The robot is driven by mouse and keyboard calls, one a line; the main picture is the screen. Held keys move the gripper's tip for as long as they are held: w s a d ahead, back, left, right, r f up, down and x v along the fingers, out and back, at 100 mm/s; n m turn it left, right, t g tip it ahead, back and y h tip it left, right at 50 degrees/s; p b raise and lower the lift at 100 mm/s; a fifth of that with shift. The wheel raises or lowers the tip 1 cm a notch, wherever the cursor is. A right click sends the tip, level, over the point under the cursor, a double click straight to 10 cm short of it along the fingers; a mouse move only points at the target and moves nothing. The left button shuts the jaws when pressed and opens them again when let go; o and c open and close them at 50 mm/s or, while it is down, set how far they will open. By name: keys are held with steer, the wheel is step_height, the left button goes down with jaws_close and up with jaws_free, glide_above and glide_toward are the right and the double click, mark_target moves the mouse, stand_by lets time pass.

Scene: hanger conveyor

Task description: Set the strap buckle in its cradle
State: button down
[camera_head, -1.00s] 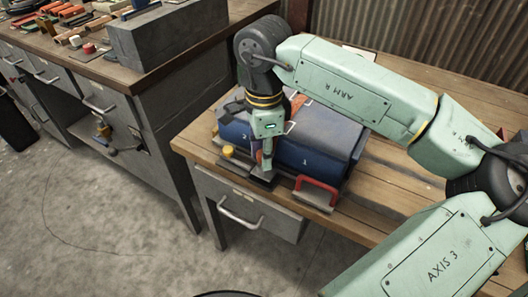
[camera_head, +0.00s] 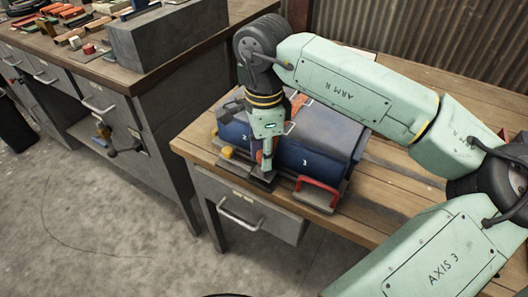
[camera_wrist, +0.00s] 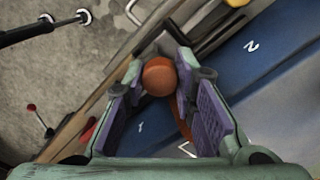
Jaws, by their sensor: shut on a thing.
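My gripper (camera_head: 264,160) points down at the front of a blue case on the wooden bench. In the wrist view its purple-padded fingers (camera_wrist: 160,72) are closed around a round orange-brown knob (camera_wrist: 159,77), which I take to be part of the strap buckle. An orange strap piece (camera_wrist: 184,126) shows below the knob, and an orange strap (camera_head: 298,101) shows on top of the case. A dark block (camera_head: 262,180) lies under the fingertips at the case's front edge. I cannot tell whether it is the cradle or whether the buckle touches it.
The blue case (camera_head: 318,150) carries white numbers. A red handle (camera_head: 318,193) stands at its front right and a yellow knob (camera_head: 228,152) at its front left. The bench (camera_head: 385,190) is clear to the right. A grey block (camera_head: 165,38) stands on another bench behind left.

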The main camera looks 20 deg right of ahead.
steer(key=shift+f, duration=0.15)
steer(key=shift+f+b, duration=0.95)
steer(key=shift+b, duration=0.2)
steer(key=c, duration=1.2)
jaws_free()
steer(key=shift+c, duration=0.2)
step_height(320, 180, up, 12)
steer(key=shift+r, duration=0.1)
